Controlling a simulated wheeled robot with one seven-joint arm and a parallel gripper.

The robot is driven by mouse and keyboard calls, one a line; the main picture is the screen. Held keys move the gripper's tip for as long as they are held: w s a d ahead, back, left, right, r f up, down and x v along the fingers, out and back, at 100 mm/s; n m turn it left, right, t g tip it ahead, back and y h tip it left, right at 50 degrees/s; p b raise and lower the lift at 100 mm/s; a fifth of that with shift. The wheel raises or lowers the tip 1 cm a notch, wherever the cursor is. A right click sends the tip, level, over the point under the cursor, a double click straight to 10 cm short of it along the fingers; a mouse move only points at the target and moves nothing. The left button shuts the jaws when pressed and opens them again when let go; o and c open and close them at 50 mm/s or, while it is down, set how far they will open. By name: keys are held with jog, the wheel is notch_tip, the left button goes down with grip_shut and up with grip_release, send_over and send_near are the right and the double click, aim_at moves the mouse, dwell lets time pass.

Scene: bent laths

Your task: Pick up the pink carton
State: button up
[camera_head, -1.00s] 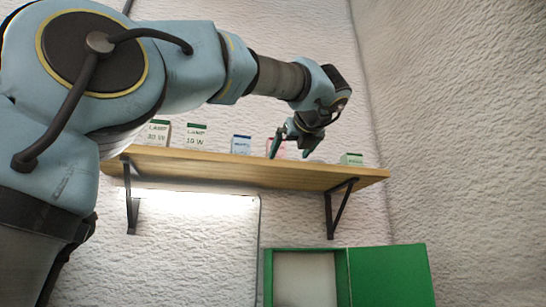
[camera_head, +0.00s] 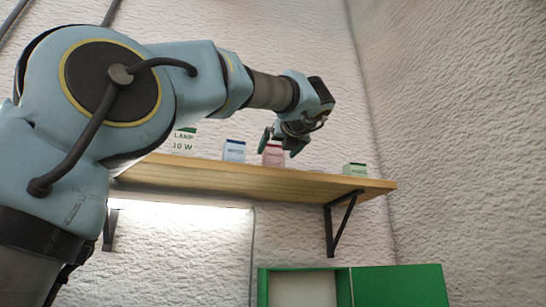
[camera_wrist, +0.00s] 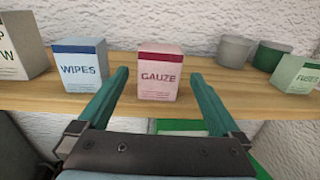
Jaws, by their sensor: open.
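The pink carton (camera_wrist: 158,76), marked GAUZE with a dark red top band, stands upright on the wooden shelf. In the head view the pink carton (camera_head: 273,155) is partly covered by my gripper. My gripper (camera_wrist: 160,80) is open, with its two green fingers pointing at the shelf. In the wrist view the pink carton shows between the fingertips, with a gap on each side. In the head view my gripper (camera_head: 282,147) is at the pink carton, its fingers tilted down. I cannot tell how far the fingers reach along its sides.
A blue-topped WIPES carton (camera_wrist: 81,64) stands close left of the left finger. A LAMP carton (camera_head: 183,142) is further left. The shelf (camera_head: 335,184) has bare wood toward its right end.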

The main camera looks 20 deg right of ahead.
aim_at(276, 153)
jog(key=w+p, duration=0.1)
jog(key=w, duration=0.2)
jog(key=w+p, duration=0.1)
jog(key=shift+w+d+r+p, duration=0.2)
jog(key=shift+w+d+p, duration=0.05)
jog(key=shift+d+p, duration=0.1)
jog(key=shift+w+f, duration=0.15)
jog(key=shift+w, duration=0.1)
jog(key=c, duration=1.4)
